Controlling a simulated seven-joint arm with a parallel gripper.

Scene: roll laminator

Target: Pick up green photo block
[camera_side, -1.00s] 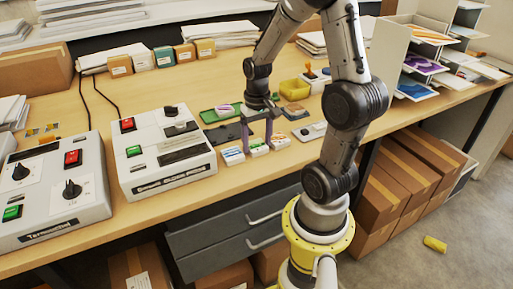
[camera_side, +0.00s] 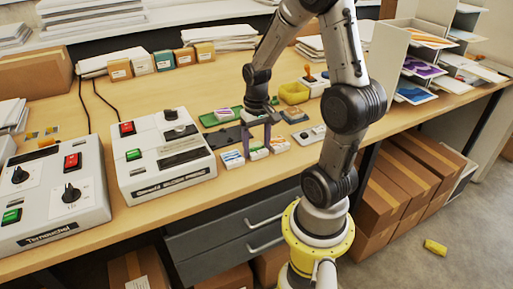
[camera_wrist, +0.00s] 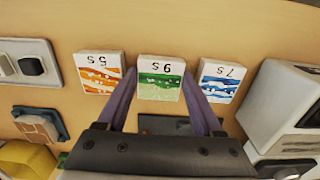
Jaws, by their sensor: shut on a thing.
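In the side view the green block (camera_side: 257,152) is the middle one of the row near the table's front edge, partly hidden by my gripper (camera_side: 257,144). It appears to be at the height of its neighbours; I cannot tell whether it is lifted.
A laminator (camera_side: 165,155) with red and green buttons stands left of the row. A green tray (camera_side: 215,117) and a yellow bin (camera_side: 293,93) lie behind it. A grey switch box (camera_side: 309,135) is to the right. The neighbouring blocks are close to my fingers.

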